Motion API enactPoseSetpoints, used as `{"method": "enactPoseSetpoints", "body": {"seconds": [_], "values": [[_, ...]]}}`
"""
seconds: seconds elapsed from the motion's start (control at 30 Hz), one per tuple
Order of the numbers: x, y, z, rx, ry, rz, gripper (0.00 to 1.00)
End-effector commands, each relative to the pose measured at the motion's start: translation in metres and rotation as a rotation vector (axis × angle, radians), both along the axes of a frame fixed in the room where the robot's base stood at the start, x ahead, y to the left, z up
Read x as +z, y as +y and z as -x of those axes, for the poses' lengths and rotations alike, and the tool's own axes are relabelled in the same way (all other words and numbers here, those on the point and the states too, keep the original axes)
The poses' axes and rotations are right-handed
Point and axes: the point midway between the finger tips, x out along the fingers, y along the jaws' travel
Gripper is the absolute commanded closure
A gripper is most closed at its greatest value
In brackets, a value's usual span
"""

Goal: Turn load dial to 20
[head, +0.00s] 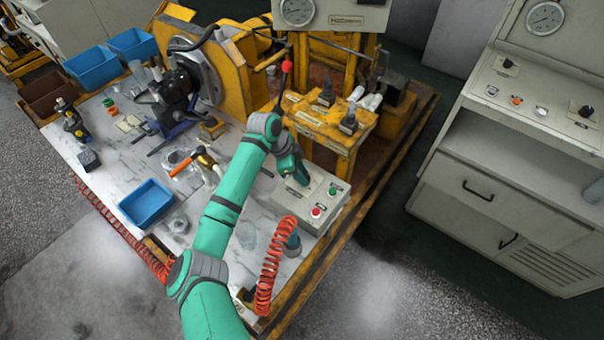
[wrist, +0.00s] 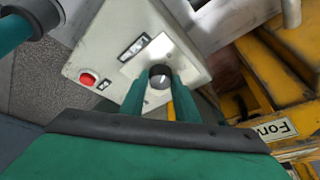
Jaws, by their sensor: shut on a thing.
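The load dial is a small black knob (wrist: 160,76) on a pale square plate of the control box, seen in the wrist view. A light pointer line shows on the knob, but its setting is too small to read. My gripper (wrist: 158,85) is shut on the knob, with one green finger on each side of it. In the head view my gripper (head: 303,180) reaches down to the grey control box (head: 318,222), and the arm hides the dial. The box also carries a red button (head: 316,212) and a green button (head: 332,190).
An orange coiled hose (head: 270,265) hangs beside the box. A yellow stand with black levers (head: 330,122) is just behind it, and a red-knobbed lever (head: 286,66) rises nearby. A blue tray (head: 147,203) and tools lie on the bench to the left.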

Motion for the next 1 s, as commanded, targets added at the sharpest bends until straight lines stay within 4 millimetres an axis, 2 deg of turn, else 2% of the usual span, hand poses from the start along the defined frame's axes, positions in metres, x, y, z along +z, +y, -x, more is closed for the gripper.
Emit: {"method": "enactPoseSetpoints", "body": {"seconds": [0.27,1.0], "values": [[0.0009,0.0004,-0.003,-0.122,-0.003,-0.003,0.94],[0.0018,-0.0001,-0.0092,-0.779,-0.003,-0.003,0.94]]}}
